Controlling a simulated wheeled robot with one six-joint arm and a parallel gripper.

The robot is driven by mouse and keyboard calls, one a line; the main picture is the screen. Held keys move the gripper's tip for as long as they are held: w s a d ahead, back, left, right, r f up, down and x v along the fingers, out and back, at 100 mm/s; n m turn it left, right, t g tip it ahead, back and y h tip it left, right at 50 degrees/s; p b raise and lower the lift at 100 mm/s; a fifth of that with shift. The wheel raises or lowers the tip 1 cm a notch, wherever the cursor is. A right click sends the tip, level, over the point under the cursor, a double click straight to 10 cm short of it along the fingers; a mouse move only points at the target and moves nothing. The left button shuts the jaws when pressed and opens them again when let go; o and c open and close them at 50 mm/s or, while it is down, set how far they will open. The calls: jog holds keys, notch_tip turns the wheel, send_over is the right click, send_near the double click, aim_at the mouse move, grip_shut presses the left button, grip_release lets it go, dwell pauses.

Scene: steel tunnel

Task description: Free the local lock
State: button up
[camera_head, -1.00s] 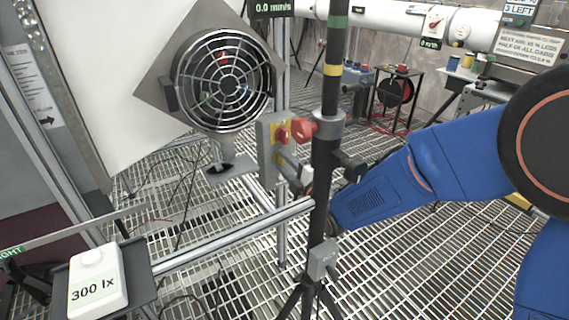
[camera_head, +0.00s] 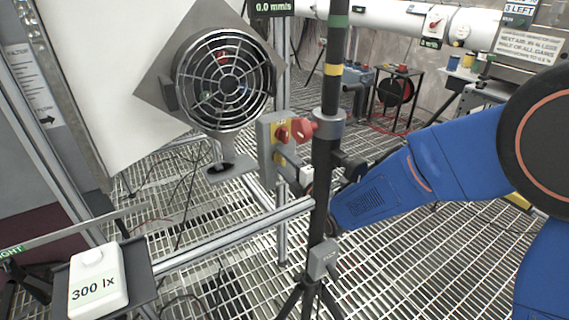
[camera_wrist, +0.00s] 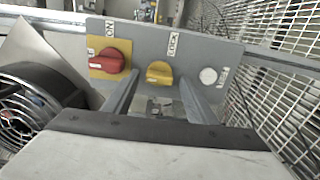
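A grey control panel (camera_wrist: 235,57) fills the upper part of the wrist view. It carries a red knob on a yellow plate (camera_wrist: 109,60) marked ON, a yellow knob (camera_wrist: 159,73) marked LOCK, and a round white button (camera_wrist: 208,75). My gripper (camera_wrist: 159,88) is open. Its two grey fingers reach toward the panel, one on each side of the yellow knob in the picture. I cannot tell whether they touch it.
A caged fan (camera_head: 228,82) is left of the panel. A metal rail (camera_head: 235,236) runs below. Grating floor lies around.

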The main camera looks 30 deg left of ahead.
jog(key=shift+d, duration=0.1)
jog(key=v, duration=1.7)
jog(key=shift+d, duration=0.1)
